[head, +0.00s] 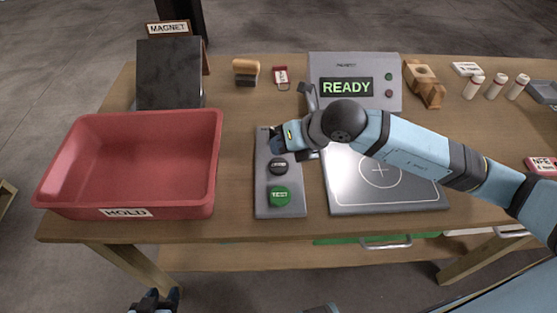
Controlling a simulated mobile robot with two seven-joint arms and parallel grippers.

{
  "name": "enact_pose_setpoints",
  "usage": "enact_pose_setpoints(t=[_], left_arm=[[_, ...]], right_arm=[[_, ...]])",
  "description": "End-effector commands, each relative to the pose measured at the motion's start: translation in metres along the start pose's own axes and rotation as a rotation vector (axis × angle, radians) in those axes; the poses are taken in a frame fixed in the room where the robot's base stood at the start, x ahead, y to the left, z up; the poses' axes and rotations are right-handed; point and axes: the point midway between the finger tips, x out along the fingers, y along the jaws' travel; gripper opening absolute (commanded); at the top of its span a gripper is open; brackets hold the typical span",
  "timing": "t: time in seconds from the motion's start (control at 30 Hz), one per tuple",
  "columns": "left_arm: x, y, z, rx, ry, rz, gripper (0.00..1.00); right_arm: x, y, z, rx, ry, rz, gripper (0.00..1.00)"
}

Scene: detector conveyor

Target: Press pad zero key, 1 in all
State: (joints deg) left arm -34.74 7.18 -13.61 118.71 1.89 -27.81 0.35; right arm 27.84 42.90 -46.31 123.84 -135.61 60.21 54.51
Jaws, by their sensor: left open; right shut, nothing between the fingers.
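A grey key pad (263,190) lies on the table left of the white plate. It carries a green key (279,196) marked TEST near the front and a black key (278,167) behind it, whose small label I cannot read for certain. My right gripper (277,145) is shut and empty over the back part of the pad, just behind the black key. It hides the pad's back part; I cannot tell whether it touches the pad. My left gripper (155,298) is open and empty at the bottom left, in front of the table.
A red HOLD bin (65,170) stands left of the pad, with a dark MAGNET stand (168,75) behind. A grey display unit (345,87) reads READY. The white plate (385,190) lies under my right arm. Small white bottles (495,88) stand at the back right.

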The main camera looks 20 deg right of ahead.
Motion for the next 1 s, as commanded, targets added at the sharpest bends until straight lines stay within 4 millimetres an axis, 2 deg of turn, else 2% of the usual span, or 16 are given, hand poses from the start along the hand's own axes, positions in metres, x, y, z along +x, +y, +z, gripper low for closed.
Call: enact_pose_setpoints(t=[0.27, 1.0], left_arm=[[-0.009, 0.004, -0.016, -0.011, 0.003, 0.000, 0.43], [-0.010, 0.000, -0.013, 0.006, -0.001, 0.000, 0.43]], right_arm=[[-0.020, 0.015, 0.015, 0.000, -0.001, 0.000, 0.00], [-0.020, 0.014, 0.015, 0.000, -0.001, 0.000, 0.00]])
